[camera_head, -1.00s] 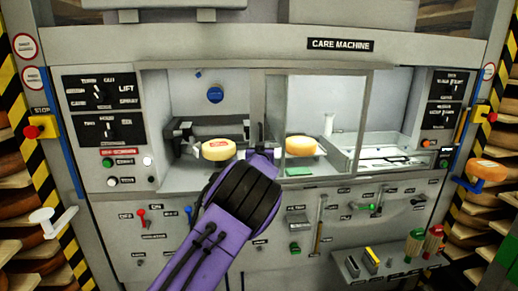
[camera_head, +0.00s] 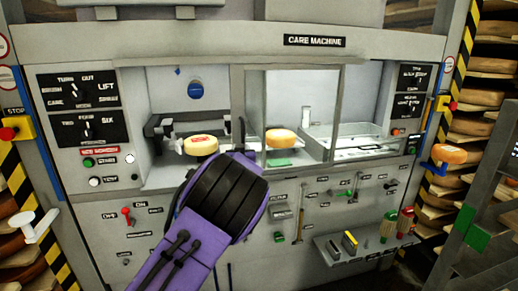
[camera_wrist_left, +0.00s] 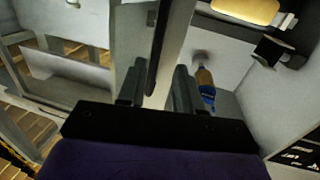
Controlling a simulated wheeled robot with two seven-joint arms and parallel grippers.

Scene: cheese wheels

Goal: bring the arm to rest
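My left arm comes in from the bottom in the head view, its purple and black wrist in front of the care machine (camera_head: 335,195). My left gripper (camera_head: 240,140) is at the frame edge of the machine's window, partly hidden by the wrist. In the left wrist view its two dark fingers (camera_wrist_left: 157,88) stand apart, with a dark upright bar (camera_wrist_left: 160,45) on a grey frame between or just beyond them. I cannot tell whether they touch it. My right gripper is not in view.
Inside the machine, one cheese wheel (camera_head: 201,145) sits left of the window frame and another (camera_head: 281,139) behind the pane. A third (camera_head: 449,154) rests on a blue holder at the right. A grey rack (camera_head: 480,215) stands at the right edge. A white crank (camera_head: 33,228) juts out at left.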

